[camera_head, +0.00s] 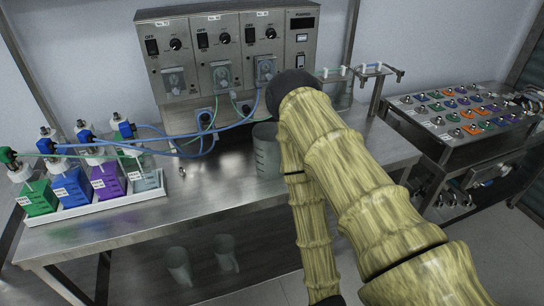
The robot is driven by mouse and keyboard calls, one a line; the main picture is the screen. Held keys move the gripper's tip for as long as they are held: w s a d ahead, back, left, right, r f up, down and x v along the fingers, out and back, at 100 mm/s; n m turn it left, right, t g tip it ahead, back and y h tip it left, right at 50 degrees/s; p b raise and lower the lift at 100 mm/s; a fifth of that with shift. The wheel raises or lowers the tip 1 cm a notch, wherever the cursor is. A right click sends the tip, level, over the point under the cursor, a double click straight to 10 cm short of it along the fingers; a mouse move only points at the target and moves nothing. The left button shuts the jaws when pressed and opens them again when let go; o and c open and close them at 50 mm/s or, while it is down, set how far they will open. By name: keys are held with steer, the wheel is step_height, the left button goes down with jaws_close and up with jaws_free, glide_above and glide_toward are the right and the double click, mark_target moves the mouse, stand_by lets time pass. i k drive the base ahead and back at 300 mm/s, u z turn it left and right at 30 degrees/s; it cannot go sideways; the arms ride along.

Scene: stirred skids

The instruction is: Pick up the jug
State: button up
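A grey, see-through jug-like vessel (266,150) with faint marks on its side stands upright on the steel table (225,190). My arm covers its right side, so no handle shows. Two smaller see-through vessels, (178,265) and (226,253), show below the table top; I cannot tell whether either is a jug. My arm rises from the lower right, bends beside the standing vessel, and runs down past the table's front edge. My gripper is not in view.
A pump panel (220,60) with knobs and tubes stands behind. A white tray (110,208) of coloured bottles sits at the left. A metal stand (374,95) is right of my arm, with a button-covered bench (465,115) beyond. The front middle of the table is clear.

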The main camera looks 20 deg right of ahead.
mark_target(267, 158)
steer(key=z, duration=0.5)
steer(key=k, duration=1.25)
steer(key=u, duration=0.05)
steer(key=i, duration=0.5)
steer(key=u, duration=0.4)
